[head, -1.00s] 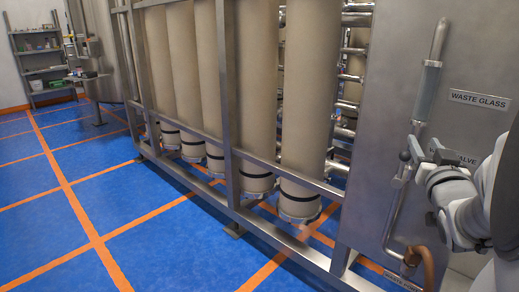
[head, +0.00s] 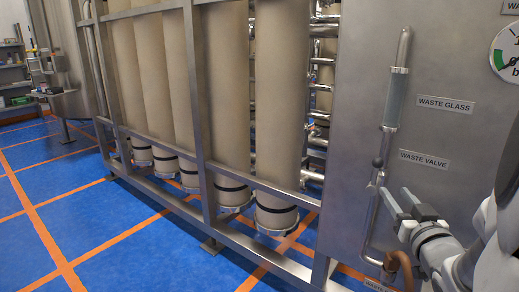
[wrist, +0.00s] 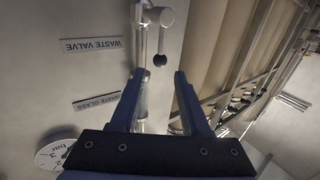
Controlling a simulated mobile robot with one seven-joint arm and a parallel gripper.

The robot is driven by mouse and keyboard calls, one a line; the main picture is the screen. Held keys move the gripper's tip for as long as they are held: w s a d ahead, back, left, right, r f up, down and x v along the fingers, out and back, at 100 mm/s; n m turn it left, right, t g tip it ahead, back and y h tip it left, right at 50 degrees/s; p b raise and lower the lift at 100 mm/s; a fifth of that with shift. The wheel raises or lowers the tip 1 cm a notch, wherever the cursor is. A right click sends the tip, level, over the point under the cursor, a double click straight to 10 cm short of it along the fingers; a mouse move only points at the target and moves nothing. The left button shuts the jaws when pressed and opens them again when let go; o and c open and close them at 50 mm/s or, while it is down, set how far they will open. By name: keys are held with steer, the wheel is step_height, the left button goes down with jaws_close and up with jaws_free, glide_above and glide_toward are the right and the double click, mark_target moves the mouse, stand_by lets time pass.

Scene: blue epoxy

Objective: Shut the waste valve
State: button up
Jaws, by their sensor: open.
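The waste valve (head: 373,184) sits on a thin steel pipe, left of the WASTE VALVE label (head: 424,160). Its short lever ends in a black knob (head: 377,162), which stands above the valve body, roughly along the pipe. My gripper (head: 393,191) is open and empty, just right of the valve and a little below the knob. In the wrist view, which is upside down, the knob (wrist: 160,60) appears between the fingertips (wrist: 158,74) but slightly beyond them. The valve body (wrist: 154,15) is at the top there. I see no contact.
The sight glass (head: 396,98) is on the pipe above the valve, beside the WASTE GLASS label (head: 446,104). A copper-coloured pipe (head: 400,262) bends below. A steel frame (head: 205,150) with tall beige columns stands left. A pressure gauge (head: 507,52) is upper right.

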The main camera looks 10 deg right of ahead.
mark_target(375, 168)
steer(key=p+x, duration=0.3)
steer(key=x, duration=1.3)
steer(key=shift+a+f, duration=0.15)
jaws_close()
steer(key=shift+w+r, duration=0.1)
steer(key=shift+r, duration=0.2)
stand_by(1.0)
